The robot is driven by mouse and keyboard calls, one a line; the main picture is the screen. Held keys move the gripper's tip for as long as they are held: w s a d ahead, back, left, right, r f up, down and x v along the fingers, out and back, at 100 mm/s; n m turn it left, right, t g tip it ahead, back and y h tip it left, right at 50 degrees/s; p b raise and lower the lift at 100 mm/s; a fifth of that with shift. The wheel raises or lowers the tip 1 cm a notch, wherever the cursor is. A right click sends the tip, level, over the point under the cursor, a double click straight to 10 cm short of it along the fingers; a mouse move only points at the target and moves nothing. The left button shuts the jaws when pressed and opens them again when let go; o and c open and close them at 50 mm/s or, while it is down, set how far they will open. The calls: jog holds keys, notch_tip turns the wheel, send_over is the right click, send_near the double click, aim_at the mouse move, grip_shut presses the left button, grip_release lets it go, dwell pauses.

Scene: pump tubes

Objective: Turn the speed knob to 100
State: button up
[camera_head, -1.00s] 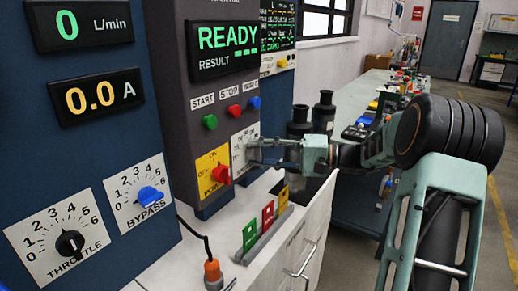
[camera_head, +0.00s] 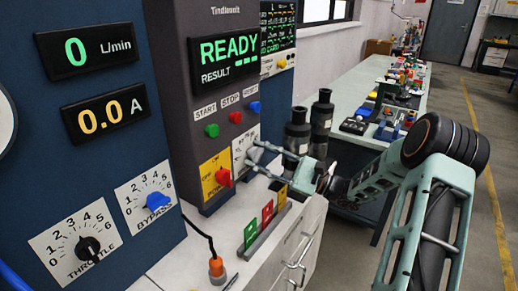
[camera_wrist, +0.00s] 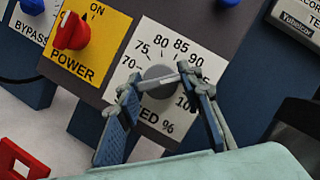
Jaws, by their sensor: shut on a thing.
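The speed knob (camera_wrist: 158,79) is a grey round knob on a white dial plate (camera_wrist: 152,38) in the wrist view. The plate is printed 70, 75, 80, 85, 90 and 100, with part of "SPEED %" below. My gripper (camera_wrist: 160,86) has one finger on each side of the knob and is shut on it. A pale bar crosses the knob, and I cannot tell which number the knob points to.
The red power knob (camera_wrist: 72,31) on its yellow plate (camera_wrist: 112,26) is just left of the dial. Start, stop and reset buttons (camera_head: 235,117) sit above. The display (camera_head: 227,57) reads READY. Coloured blocks (camera_head: 267,213) stand on the white counter below.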

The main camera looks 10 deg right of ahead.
jog(key=m+t+p, duration=0.2)
jog(key=m, duration=0.2)
jog(key=m+t+h+p, duration=0.1)
jog(key=m+t+p, duration=0.1)
jog(key=m+p, duration=0.1)
jog(key=shift+r+m, duration=0.1)
jog(key=shift+m, duration=0.7)
jog(key=shift+a+m+t+h+p, duration=0.1)
jog(key=shift+m+t+h+p, duration=0.8)
jog(key=shift+m, duration=0.8)
jog(key=shift+s+f+m, duration=0.1)
jog(key=shift+f+m, duration=0.1)
jog(key=shift+m, duration=0.1)
jog(key=o, duration=1.2)
jog(key=v, duration=1.2)
